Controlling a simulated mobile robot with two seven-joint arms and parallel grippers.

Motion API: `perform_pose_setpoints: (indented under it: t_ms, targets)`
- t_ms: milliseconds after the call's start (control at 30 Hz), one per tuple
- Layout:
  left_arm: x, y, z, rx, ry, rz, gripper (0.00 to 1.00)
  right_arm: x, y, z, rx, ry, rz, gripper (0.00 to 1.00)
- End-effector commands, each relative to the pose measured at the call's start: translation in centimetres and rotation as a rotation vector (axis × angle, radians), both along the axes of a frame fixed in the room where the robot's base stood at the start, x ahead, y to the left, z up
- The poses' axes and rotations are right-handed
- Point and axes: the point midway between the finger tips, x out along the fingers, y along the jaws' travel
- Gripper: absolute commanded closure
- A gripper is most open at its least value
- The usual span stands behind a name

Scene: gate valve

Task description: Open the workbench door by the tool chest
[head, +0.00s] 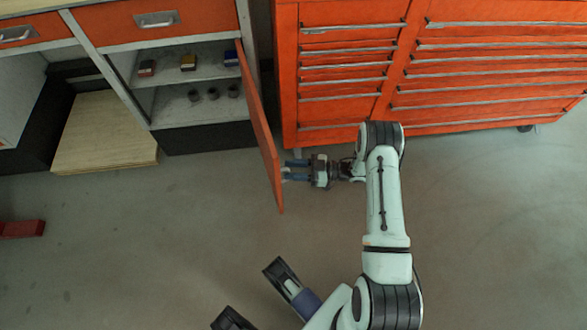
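The orange workbench door (262,130) stands swung out from the open cabinet, hinged on the side nearest the tool chest. It is seen nearly edge-on. My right gripper (288,171) is at the door's outer face, near its free edge, on the side facing the tool chest. Its two blue fingers are a little apart and point left at the door. A small pale part shows at the fingertips; I cannot tell whether they are closed on a handle there.
The orange tool chest (340,70) stands right of the door, behind my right arm. The cabinet shelves (170,70) hold small boxes and several dark cylinders. A wooden stack (105,135) lies at left, with a red item (22,229) nearby. The floor left of the door is clear.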

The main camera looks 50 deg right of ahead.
Motion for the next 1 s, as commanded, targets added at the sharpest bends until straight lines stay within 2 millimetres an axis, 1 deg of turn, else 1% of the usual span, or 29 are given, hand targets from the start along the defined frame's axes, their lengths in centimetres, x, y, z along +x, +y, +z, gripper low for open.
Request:
perform_pose_setpoints:
  t_ms: [233, 367, 467, 800, 900, 1000]
  targets:
    - [0.0, 0.0, 0.0, 0.000, -0.001, 0.000, 0.57, -0.1, 0.0, -0.1, 0.001, 0.002, 0.000, 0.62]
    - [0.3, 0.0, 0.3, 0.001, -0.009, 0.000, 0.57, -0.8, -0.7, -0.1, 0.000, 0.003, -0.002, 0.62]
    - [0.7, -0.1, 0.7, 0.002, -0.026, -0.002, 0.57, -2.1, -1.8, 0.0, -0.001, 0.004, -0.002, 0.62]
    - [2.5, -0.3, 2.2, 0.005, -0.084, -0.005, 0.57, -7.7, -6.8, -0.1, -0.001, 0.003, -0.002, 0.62]
    - [2.7, -0.4, 2.4, 0.006, -0.093, -0.005, 0.57, -8.8, -7.9, 0.0, -0.001, 0.001, -0.002, 0.62]
    - [2.9, -0.4, 2.5, 0.006, -0.097, -0.005, 0.57, -9.5, -8.5, 0.0, 0.000, 0.001, 0.000, 0.62]
